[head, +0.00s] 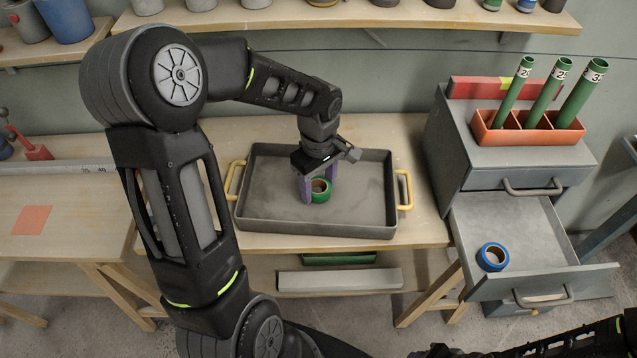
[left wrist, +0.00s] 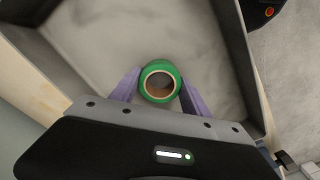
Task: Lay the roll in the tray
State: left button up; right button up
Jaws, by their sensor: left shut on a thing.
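A green roll of tape (head: 321,196) with a brown core is between the purple fingers of my left gripper (head: 319,190). The left gripper is shut on it, pointing down inside the grey tray (head: 270,222). In the left wrist view the green roll (left wrist: 160,65) sits between the fingertips, its round opening facing the camera, with the tray floor (left wrist: 145,25) behind it. I cannot tell whether the roll touches the floor. The tray stands on the wooden bench and has yellow handles. Part of my right gripper (head: 440,351) shows dark at the bottom edge; its fingers are unclear.
A blue tape roll (head: 493,257) lies in the open drawer (head: 530,235) of the grey cabinet at right. An orange holder (head: 505,135) with green tubes stands on the cabinet. A ruler (head: 50,168) and orange square (head: 32,220) lie at left. The tray is otherwise empty.

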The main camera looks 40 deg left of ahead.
pick_arm(q)
jog(key=shift+f, duration=0.1)
jog(key=o, duration=1.1)
notch_tip(320, 180, up, 12)
jog(key=shift+r+b, duration=0.15)
jog(key=shift+b, duration=0.25)
